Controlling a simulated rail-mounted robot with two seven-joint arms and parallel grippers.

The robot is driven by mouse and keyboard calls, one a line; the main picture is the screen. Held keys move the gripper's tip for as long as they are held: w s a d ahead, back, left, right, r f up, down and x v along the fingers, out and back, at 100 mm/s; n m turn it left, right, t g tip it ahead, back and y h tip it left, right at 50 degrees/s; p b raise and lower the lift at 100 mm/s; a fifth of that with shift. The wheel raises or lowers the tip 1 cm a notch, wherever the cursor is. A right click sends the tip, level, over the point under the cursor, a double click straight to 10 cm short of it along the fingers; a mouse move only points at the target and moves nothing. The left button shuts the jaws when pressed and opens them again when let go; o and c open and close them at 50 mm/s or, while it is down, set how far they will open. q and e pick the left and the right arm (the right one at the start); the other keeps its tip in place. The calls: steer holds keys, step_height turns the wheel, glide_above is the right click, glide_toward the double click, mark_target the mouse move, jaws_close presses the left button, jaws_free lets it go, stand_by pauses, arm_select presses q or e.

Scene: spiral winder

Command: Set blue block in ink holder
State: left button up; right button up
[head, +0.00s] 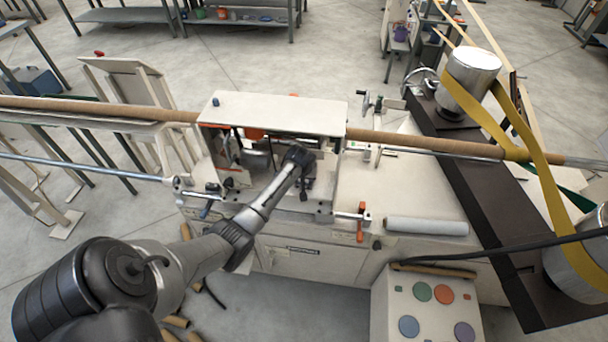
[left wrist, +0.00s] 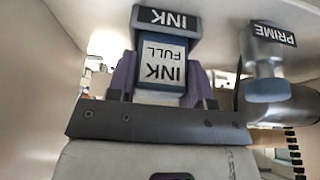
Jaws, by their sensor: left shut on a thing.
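My left gripper (head: 298,156) reaches into the machine's open bay under the white cover. In the left wrist view its two purple fingers (left wrist: 164,82) are shut on the blue block (left wrist: 158,97), one on each side. The block carries a white label reading "INK FULL", upside down in this view. The ink holder (left wrist: 166,21), a grey piece labelled "INK", is directly beyond the block's far end. The two look close or touching; I cannot tell how far the block is inside it. In the head view the block and holder are hidden by the cover and my arm. My right gripper is not in view.
A grey fitting labelled "PRIME" (left wrist: 265,65) stands close right of the block. The white cover (head: 275,113) roofs the bay, with pale walls around it. A long brown tube (head: 420,140) crosses the machine. A grey roll (head: 427,226) lies on the bench to the right.

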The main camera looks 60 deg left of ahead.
arm_select(q)
steer(key=shift+f, duration=0.2)
steer(key=o, duration=1)
steer(key=shift+c, duration=0.2)
